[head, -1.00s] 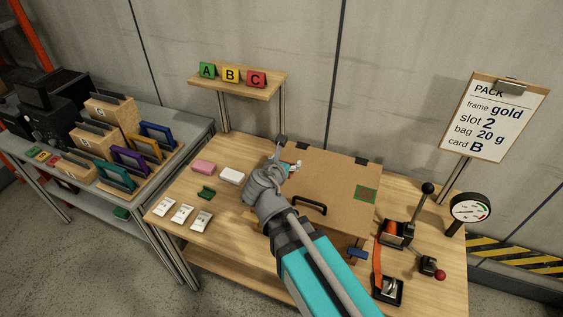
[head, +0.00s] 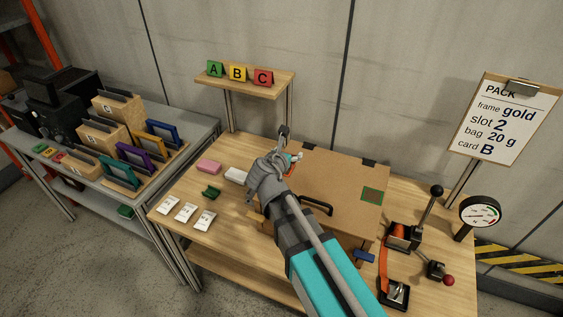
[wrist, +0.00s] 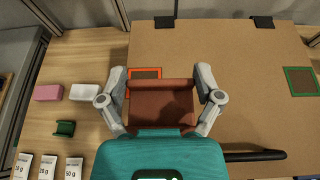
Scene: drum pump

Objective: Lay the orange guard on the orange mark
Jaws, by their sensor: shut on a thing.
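The orange guard (wrist: 161,104) looks like a rust-coloured channel-shaped piece in the wrist view. My gripper (wrist: 162,84) is shut on it, with one finger at each side. The orange mark (wrist: 144,73) is a square outline on the brown board, with its upper part showing just beyond the guard and the rest hidden behind the guard. The guard overlaps the mark in this view; whether it touches the board I cannot tell.
The brown board (head: 338,182) has a black handle (head: 317,206) and a green square mark (head: 372,195). Pink (head: 209,167) and white (head: 235,176) blocks, a green piece (head: 211,192) and small bags lie to the left. A lever device (head: 403,237) stands right.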

